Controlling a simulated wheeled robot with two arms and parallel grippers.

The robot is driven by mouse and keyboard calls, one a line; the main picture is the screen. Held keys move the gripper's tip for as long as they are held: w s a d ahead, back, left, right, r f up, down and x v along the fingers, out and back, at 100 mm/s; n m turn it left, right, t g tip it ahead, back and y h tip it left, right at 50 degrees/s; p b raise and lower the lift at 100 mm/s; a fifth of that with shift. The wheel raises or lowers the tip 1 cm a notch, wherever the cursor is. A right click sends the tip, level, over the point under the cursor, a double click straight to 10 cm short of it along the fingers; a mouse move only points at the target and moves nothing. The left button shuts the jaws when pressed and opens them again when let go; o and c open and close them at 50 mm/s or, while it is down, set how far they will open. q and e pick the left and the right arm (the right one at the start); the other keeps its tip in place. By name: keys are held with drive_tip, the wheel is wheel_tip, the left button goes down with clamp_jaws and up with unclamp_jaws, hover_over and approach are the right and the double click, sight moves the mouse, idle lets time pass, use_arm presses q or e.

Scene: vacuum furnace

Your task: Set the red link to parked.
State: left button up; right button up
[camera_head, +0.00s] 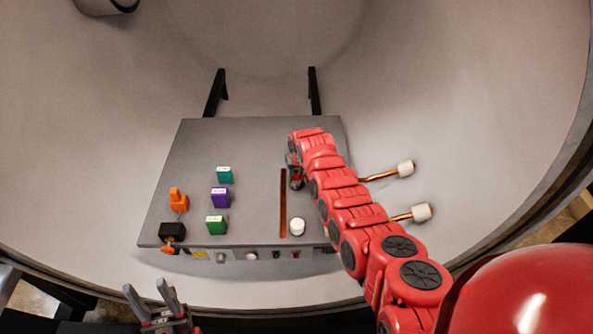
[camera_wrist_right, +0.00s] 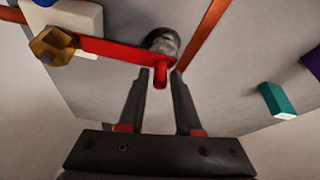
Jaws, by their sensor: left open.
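The red link (camera_wrist_right: 112,49) shows in the right wrist view as a flat red bar. It runs from a brass hex piece (camera_wrist_right: 52,46) at the left to a grey round post (camera_wrist_right: 163,42). A short red peg (camera_wrist_right: 160,77) stands at its right end. My right gripper (camera_wrist_right: 160,76) has its fingertips on either side of this peg, with small gaps visible. In the head view my red right arm covers the link and most of that gripper. My left gripper (camera_head: 154,294) is open and empty, in front of the panel at lower left.
The grey panel (camera_head: 255,140) carries teal (camera_head: 224,175), purple (camera_head: 221,198) and green (camera_head: 216,225) blocks, an orange piece (camera_head: 178,199), a black block (camera_head: 172,232), a long copper-coloured strip (camera_head: 283,205) and a white knob (camera_head: 297,227). Two white-tipped copper rods (camera_head: 405,169) (camera_head: 421,212) lie right of my arm.

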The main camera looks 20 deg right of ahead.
clamp_jaws()
idle(1.1)
